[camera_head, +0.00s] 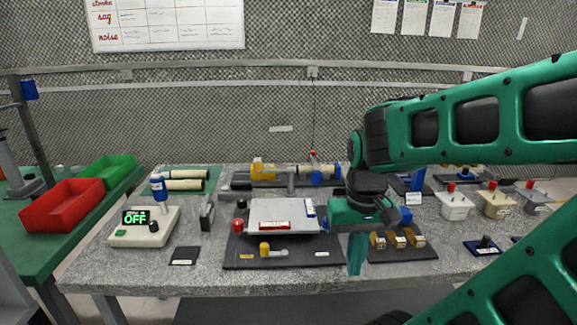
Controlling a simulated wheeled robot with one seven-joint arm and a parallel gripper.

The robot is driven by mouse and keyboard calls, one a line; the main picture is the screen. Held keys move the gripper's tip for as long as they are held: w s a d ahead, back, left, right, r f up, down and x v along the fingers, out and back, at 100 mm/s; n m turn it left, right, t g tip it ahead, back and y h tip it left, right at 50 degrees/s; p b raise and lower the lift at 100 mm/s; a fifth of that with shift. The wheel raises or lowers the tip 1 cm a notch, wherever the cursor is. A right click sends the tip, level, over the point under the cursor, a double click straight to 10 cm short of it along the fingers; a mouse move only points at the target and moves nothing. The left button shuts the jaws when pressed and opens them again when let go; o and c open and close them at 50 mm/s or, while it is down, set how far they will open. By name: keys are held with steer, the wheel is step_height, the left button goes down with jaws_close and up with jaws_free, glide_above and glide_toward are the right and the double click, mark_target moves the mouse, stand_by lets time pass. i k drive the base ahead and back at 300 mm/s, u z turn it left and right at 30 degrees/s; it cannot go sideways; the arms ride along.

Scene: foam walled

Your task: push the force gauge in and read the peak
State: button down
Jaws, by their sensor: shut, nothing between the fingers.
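I cannot tell for certain which item is the force gauge. A yellow device (262,169) lies at the back of the bench, in line with a pale cylinder and a blue block (316,178); its reading is too small to see. At the left front a cream box (145,232) has a lit display reading OFF, with a blue-topped piece standing behind it. My gripper (356,270) points down, fingers shut and empty, in front of the bench's middle right. It is apart from the yellow device, and my wrist hides part of the bench behind it.
A dark board with a pale plate (285,213) lies left of my gripper. Brass-coloured blocks (397,240) sit just right of it. Lidded pots (455,205) stand farther right. A red bin (63,204) and green bin (107,173) are at left. The bench's front strip is mostly clear.

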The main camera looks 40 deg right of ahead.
mark_target(254, 176)
steer(key=z, duration=1.5)
steer(key=k, duration=0.65)
steer(key=u, duration=0.85)
steer(key=i, duration=1)
steer(key=z, duration=1.4)
